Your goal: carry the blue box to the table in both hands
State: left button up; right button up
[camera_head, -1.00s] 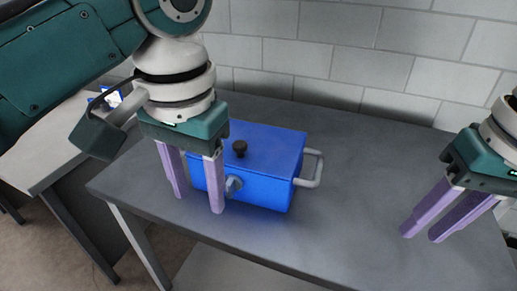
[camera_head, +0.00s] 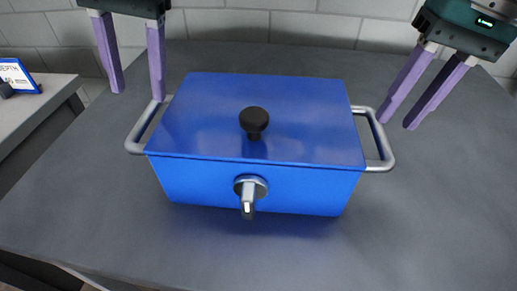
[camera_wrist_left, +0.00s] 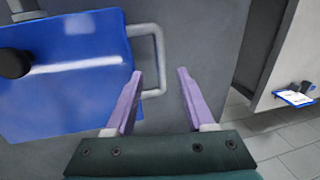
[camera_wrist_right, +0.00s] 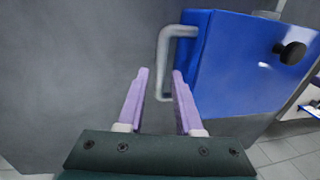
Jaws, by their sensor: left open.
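The blue box (camera_head: 260,125) sits on a dark grey table, its lid shut, with a black knob (camera_head: 254,120) on top and a grey latch (camera_head: 249,194) in front. My left gripper (camera_head: 138,94) is open and empty, above and beside the box's left handle (camera_head: 137,135). In the left wrist view, that handle (camera_wrist_left: 161,60) lies between the fingertips. My right gripper (camera_head: 397,123) is open and empty by the right handle (camera_head: 383,145). In the right wrist view, that handle (camera_wrist_right: 163,60) shows between the fingertips. I see no grip on either handle.
The dark grey table (camera_head: 440,220) is otherwise clear around the box. A paler table (camera_head: 35,110) stands at the left across a gap, with a blue and white sign (camera_head: 18,76) on it. A block wall (camera_head: 290,25) runs behind.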

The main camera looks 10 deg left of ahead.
aim_at(377, 142)
pick_arm(q)
jog(key=f, duration=0.3)
jog(key=a+f, duration=0.1)
jog(key=f, duration=0.3)
jog(key=a+f, duration=0.1)
jog(key=f, duration=0.2)
jog(key=shift+a+f, duration=0.15)
jog(key=shift+f, duration=0.2)
pick_arm(e)
jog(key=f, duration=0.3)
jog(key=a+f, duration=0.1)
jog(key=f, duration=0.2)
jog(key=a+f, duration=0.1)
jog(key=f, duration=0.1)
jog(key=shift+f, duration=0.4)
pick_arm(q)
jog(key=c, duration=0.5)
pick_arm(e)
jog(key=c, duration=0.5)
pick_arm(q)
grip_shut()
pick_arm(e)
jog(key=shift+d, duration=0.1)
grip_shut()
pick_arm(q)
jog(key=shift+r, duration=0.15)
pick_arm(e)
jog(key=shift+w+r, duration=0.1)
jog(key=shift+r, duration=0.05)
